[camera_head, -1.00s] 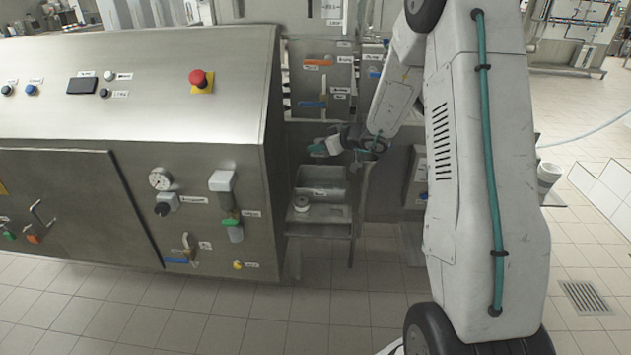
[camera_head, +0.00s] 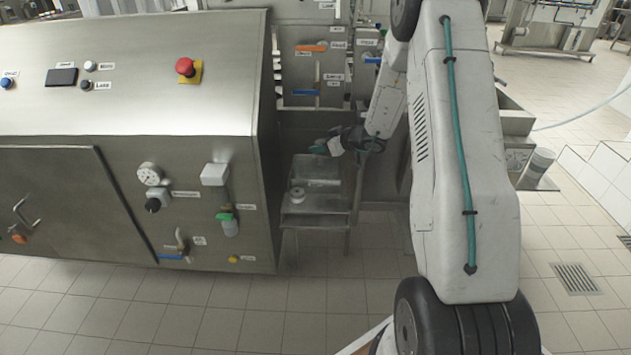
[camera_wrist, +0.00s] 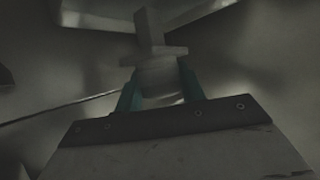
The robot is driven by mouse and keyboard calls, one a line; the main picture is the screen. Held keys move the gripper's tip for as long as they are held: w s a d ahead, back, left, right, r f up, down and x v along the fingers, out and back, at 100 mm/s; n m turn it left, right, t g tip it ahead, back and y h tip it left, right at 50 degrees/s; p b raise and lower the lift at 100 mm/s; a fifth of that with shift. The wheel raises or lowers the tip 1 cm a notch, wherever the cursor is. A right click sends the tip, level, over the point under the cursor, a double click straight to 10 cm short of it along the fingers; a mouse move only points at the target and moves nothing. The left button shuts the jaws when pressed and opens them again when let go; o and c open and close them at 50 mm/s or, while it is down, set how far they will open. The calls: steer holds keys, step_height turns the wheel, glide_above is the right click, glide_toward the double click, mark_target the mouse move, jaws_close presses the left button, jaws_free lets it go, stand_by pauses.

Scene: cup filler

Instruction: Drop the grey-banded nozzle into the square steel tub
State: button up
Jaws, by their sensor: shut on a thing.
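My gripper (camera_head: 322,147) is at the end of the arm, close over the back of the square steel tub (camera_head: 318,182) in the head view. In the wrist view its two teal fingers (camera_wrist: 160,92) are shut on a pale grey piece (camera_wrist: 158,72) with a cross-shaped end. I take this to be the nozzle; its grey band cannot be made out in the dim light. The tub sits on a small steel stand beside the machine. I cannot tell whether the nozzle is above or inside the rim.
The big steel machine (camera_head: 130,75) stands close on the left. A panel with orange and blue handles (camera_head: 312,72) is behind.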

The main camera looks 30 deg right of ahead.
steer(key=o, duration=1.3)
steer(key=shift+o, duration=0.2)
steer(key=r, duration=0.3)
steer(key=shift+s+a+r, duration=0.15)
steer(key=shift+s+r, duration=0.2)
steer(key=shift+s, duration=0.05)
steer(key=s+a+r, duration=0.1)
steer(key=s+a, duration=0.3)
steer(key=s, duration=1)
steer(key=shift+s+a+r, duration=0.15)
steer(key=shift+s, duration=0.1)
